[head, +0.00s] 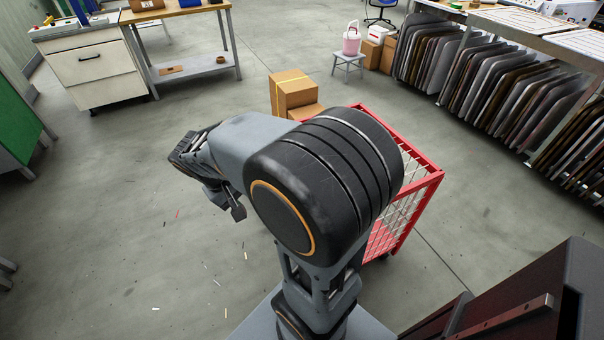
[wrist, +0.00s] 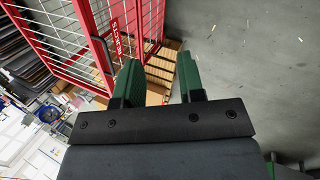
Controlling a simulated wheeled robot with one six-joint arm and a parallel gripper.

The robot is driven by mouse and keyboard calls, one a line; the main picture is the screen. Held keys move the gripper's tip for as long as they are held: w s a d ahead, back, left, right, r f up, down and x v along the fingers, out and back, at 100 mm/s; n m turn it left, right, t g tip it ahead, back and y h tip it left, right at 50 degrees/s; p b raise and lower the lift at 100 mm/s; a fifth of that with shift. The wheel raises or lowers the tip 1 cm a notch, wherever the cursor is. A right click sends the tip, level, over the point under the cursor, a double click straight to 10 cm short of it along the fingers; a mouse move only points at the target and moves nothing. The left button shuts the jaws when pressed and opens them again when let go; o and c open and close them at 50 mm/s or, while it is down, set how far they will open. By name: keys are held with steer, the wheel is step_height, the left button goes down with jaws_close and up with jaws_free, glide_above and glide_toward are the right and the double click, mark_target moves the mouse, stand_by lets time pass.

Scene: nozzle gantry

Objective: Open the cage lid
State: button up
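The red-framed cage (head: 432,183) with pale wire mesh stands on the floor right of centre in the head view, largely hidden behind my arm. In the wrist view the red cage (wrist: 104,58) fills the upper left, with a red lettered plate on one post. Which part is the lid cannot be made out. My gripper (wrist: 159,62) shows two green fingers spread apart with nothing held between them. In the wrist picture the cage frame lies just left of the fingers; no contact can be made out.
Cardboard boxes (head: 293,90) stand behind the cage. A stool with a pink bucket (head: 351,42) is farther back. A rack of upright panels (head: 480,80) lines the right. A white cabinet (head: 95,68) and bench stand back left. The floor at left is mostly clear, with small scraps.

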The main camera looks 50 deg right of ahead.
steer(key=w+d+f+m+g+h+b, duration=0.1)
steer(key=w+d+f+g+h+b, duration=0.25)
steer(key=w+d+f+h, duration=0.4)
steer(key=w+d+f+m+g+h+b, duration=0.2)
steer(key=w+d+f+h+b, duration=0.25)
steer(key=d+f+h, duration=0.5)
steer(key=s+d, duration=0.1)
steer(key=d, duration=0.2)
steer(key=s+d+y, duration=0.1)
steer(key=s+d, duration=0.1)
steer(key=d, duration=0.2)
steer(key=s+d+r+y, duration=0.1)
steer(key=d, duration=0.2)
steer(key=shift+s+d, duration=0.15)
steer(key=shift+s, duration=0.05)
jaws_close()
